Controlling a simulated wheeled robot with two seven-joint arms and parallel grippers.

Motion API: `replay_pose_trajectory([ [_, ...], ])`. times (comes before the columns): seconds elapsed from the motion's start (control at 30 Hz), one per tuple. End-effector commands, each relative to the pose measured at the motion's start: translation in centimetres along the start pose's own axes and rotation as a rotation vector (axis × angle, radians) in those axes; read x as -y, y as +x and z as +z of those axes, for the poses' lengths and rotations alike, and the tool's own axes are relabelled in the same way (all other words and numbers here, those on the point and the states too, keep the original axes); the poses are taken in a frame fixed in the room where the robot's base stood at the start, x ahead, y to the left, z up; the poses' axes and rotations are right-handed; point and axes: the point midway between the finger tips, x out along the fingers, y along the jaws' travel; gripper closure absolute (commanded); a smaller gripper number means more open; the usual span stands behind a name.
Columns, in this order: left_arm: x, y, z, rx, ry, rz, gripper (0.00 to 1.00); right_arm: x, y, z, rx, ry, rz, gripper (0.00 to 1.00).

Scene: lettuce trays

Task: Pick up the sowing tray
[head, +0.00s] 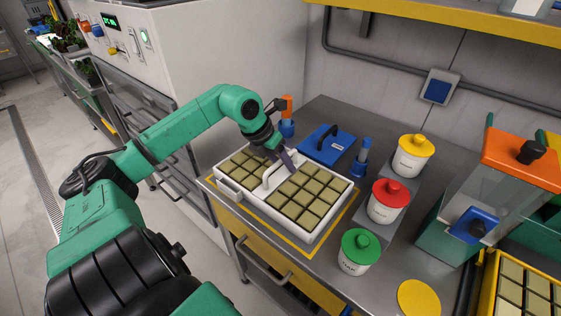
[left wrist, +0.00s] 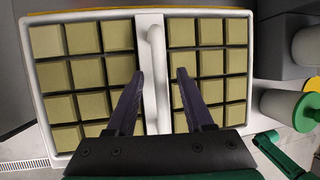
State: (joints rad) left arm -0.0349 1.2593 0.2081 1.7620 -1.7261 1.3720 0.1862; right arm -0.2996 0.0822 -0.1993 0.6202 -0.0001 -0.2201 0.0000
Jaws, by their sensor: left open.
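The sowing tray (head: 322,234) is white and filled with square tan plugs, with a raised white handle across its middle. It lies flat inside a yellow outline on the steel counter. In the left wrist view the tray (left wrist: 37,100) fills most of the picture, and its handle (left wrist: 156,60) runs between my fingers. My left gripper (head: 285,160) is over the tray at the handle. In the left wrist view the gripper (left wrist: 157,75) is open, one finger on each side of the handle, with visible gaps. My right gripper is not in view.
A blue lid with a black handle (head: 325,142) lies behind the tray. Jars with yellow (head: 416,143), red (head: 391,190) and green (head: 361,244) lids stand to its right. A clear hopper with an orange lid (head: 520,160) is farther right. A white cabinet (head: 220,60) stands behind left.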

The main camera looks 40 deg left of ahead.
Motion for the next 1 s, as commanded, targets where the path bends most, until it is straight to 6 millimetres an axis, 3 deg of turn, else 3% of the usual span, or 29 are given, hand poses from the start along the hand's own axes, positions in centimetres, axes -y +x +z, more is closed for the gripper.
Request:
replay_pose_trajectory([
  [0.4,-0.01,0.13,-0.05,0.000,0.000,-0.001,0.48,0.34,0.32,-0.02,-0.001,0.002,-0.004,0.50],
  [0.43,-0.01,0.13,-0.05,0.000,0.000,-0.001,0.52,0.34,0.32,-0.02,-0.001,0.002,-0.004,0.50],
  [0.57,-0.02,0.13,-0.05,0.000,0.000,-0.001,1.00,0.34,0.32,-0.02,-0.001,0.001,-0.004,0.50],
  [1.0,0.08,-0.31,0.18,0.003,0.000,-0.001,1.00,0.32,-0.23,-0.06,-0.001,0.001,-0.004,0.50],
])
